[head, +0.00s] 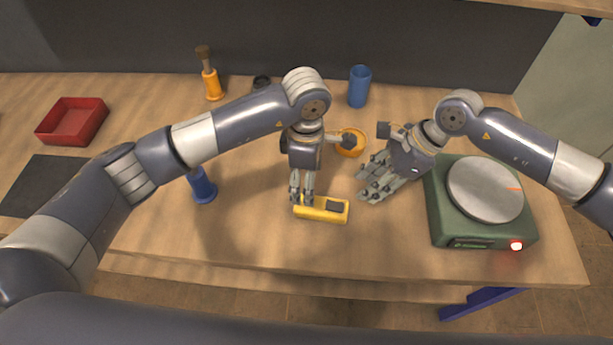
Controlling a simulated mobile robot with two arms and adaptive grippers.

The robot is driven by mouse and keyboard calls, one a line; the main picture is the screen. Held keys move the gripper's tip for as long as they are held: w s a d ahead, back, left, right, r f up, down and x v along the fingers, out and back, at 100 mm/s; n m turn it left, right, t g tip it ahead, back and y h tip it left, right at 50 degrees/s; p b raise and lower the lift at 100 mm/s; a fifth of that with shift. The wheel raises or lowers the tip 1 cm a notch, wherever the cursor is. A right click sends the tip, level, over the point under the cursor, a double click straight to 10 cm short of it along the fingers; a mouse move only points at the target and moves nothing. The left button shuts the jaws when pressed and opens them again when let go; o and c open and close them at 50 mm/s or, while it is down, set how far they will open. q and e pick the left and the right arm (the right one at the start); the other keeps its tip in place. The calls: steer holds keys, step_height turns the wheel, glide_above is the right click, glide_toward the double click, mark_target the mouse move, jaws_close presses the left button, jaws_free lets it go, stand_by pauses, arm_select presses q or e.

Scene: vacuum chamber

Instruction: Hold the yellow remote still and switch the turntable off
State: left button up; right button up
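The yellow remote (335,214) lies on the table near its front edge, with a dark patch on its right half. My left gripper (302,199) points down at the remote's left end, its fingers close together and overlapping that end. Whether they grip it or only touch it is unclear. The turntable (446,222) is a green box at the right with a grey round platter (485,190) bearing an orange mark. A red light (516,245) glows at its front right corner. My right gripper (368,186) is open and empty, between the remote and the turntable.
An orange ring-shaped thing (352,145) lies behind the grippers, with a blue cup (359,87) farther back. A blue object (202,187) stands under my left arm. An orange-handled brush (211,83), a red tray (72,121) and a dark mat (40,185) are left. The front middle is clear.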

mark_target(317, 213)
arm_select(q)
step_height(317, 213, down, 11)
steer(key=shift+r, duration=0.2)
stand_by(0.3)
